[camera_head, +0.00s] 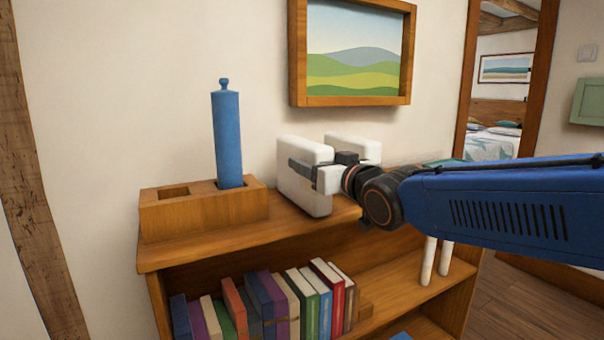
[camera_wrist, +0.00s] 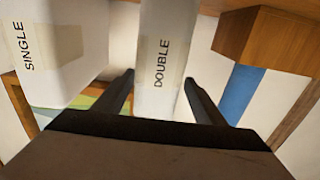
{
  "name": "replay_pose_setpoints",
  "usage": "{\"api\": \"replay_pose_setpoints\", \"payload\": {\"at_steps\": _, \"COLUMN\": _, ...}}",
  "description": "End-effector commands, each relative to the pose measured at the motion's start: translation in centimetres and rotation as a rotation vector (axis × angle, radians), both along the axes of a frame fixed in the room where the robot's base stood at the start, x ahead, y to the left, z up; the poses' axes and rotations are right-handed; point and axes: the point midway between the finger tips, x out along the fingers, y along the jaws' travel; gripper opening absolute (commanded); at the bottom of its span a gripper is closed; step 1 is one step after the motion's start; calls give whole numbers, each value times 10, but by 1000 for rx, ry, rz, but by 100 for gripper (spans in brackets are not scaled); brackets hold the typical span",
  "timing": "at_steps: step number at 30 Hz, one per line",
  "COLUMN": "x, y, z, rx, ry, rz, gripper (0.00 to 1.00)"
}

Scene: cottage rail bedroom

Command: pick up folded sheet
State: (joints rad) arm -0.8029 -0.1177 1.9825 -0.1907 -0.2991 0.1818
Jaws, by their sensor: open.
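Two white folded sheets stand upright on the top of a wooden bookshelf. The one labelled DOUBLE (camera_wrist: 162,45) also shows in the head view (camera_head: 305,150), closer to the wooden box. The one labelled SINGLE (camera_wrist: 55,60) is apart from it, to the right in the head view (camera_head: 358,147). My gripper (camera_wrist: 160,80) is open, its two dark fingers on either side of the DOUBLE sheet, with a gap visible on each side. In the head view my gripper (camera_head: 308,172) reaches in from the right and hides part of that sheet.
A wooden box (camera_head: 160,222) holding a blue cylinder (camera_head: 227,140) stands left of the sheets on the shelf top (camera_head: 215,245). A framed picture (camera_head: 352,52) hangs above. Books (camera_head: 270,300) fill the shelf below. A doorway opens at right.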

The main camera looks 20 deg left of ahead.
Motion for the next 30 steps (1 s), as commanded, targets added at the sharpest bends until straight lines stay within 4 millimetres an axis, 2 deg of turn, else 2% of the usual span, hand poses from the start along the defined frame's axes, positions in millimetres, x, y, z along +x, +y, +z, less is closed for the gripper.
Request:
{"api": "replay_pose_setpoints", "payload": {"at_steps": 5, "x": 6, "y": 5, "z": -1, "rx": 0, "ry": 1, "rz": 0, "gripper": 64}}
{"api": "replay_pose_setpoints", "payload": {"at_steps": 15, "x": 35, "y": 33, "z": -2, "rx": 0, "ry": 1, "rz": 0, "gripper": 64}}
{"api": "replay_pose_setpoints", "payload": {"at_steps": 24, "x": 38, "y": 36, "z": -2, "rx": 1, "ry": 1, "rz": 0, "gripper": 64}}
{"api": "replay_pose_setpoints", "payload": {"at_steps": 30, "x": 38, "y": 36, "z": -2, "rx": 1, "ry": 1, "rz": 0, "gripper": 16}}
